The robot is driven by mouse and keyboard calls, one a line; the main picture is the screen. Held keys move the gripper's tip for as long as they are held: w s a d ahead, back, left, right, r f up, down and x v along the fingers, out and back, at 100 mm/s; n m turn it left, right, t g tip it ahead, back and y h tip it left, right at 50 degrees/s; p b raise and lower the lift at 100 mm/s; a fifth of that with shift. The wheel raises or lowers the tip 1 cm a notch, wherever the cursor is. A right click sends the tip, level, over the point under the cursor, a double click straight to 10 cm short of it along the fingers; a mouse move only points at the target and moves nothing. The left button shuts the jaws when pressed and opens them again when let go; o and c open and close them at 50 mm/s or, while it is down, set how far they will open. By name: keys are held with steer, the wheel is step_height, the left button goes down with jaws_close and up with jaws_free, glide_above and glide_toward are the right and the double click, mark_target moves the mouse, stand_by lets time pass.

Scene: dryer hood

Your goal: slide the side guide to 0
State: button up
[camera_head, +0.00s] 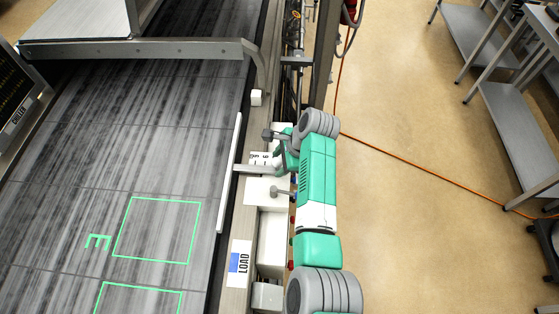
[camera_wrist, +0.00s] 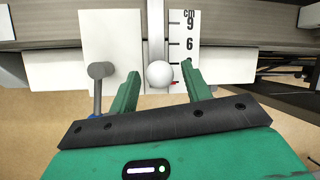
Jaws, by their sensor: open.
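The side guide (camera_head: 229,172) is a long pale bar along the belt's right edge. A grey rod (camera_head: 250,168) runs from it across a white plate toward my gripper (camera_head: 281,160). In the wrist view the rod (camera_wrist: 156,30) ends in a white ball knob (camera_wrist: 159,74). My gripper (camera_wrist: 161,84) is open, with one green finger on each side of the knob and gaps visible.
A grey clamp lever (camera_wrist: 98,80) stands just left of my left finger in the wrist view; it also shows in the head view (camera_head: 280,191). A LOAD sign (camera_head: 239,263) lies on the rail. Open floor (camera_head: 400,220) with an orange cable is at right.

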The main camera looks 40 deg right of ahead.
steer(key=v, duration=0.7)
steer(key=shift+p, duration=0.4)
